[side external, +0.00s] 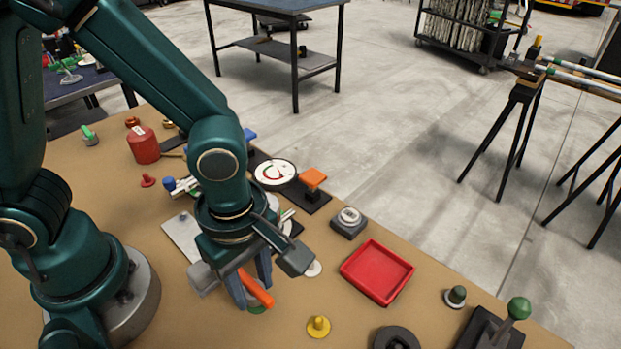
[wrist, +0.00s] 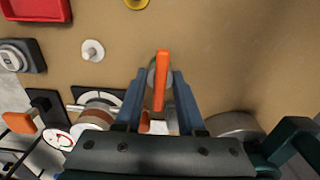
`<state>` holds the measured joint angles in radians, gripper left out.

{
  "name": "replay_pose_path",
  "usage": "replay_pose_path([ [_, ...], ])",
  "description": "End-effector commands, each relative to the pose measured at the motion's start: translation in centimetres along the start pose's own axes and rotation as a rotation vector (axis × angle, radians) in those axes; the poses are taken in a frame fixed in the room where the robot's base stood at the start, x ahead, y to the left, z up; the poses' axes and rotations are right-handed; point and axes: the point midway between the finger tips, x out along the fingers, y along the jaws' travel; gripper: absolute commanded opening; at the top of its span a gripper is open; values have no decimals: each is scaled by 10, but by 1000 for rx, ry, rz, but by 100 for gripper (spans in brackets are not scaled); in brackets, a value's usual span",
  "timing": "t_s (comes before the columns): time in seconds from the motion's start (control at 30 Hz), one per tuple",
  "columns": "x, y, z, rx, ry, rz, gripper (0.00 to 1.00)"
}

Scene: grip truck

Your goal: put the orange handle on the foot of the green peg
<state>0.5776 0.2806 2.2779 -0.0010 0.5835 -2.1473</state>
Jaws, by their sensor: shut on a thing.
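My gripper (side external: 253,288) points down over the near part of the table and is shut on the orange handle (side external: 259,293). In the wrist view, the handle (wrist: 162,70) is a narrow upright bar between the two blue-grey fingertips (wrist: 160,88). A round piece with a green edge (side external: 257,310) shows just below the handle, mostly hidden; I cannot tell whether they touch. A bright green peg (side external: 88,131) on a grey round foot stands at the back left, away from my gripper.
A red tray (side external: 377,273), a grey block with a white dial (side external: 348,222) and a yellow knob (side external: 318,326) lie right of my gripper. A dark ring (side external: 396,338) and green-knobbed lever (side external: 518,309) are near the front right. A red canister (side external: 142,144) stands behind.

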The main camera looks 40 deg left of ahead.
Motion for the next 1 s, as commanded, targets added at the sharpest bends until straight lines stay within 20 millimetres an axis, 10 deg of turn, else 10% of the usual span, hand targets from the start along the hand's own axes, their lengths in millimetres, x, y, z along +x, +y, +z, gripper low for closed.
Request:
replay_pose_path([
  [1.0,9,0,0,0,-1,1,0],
])
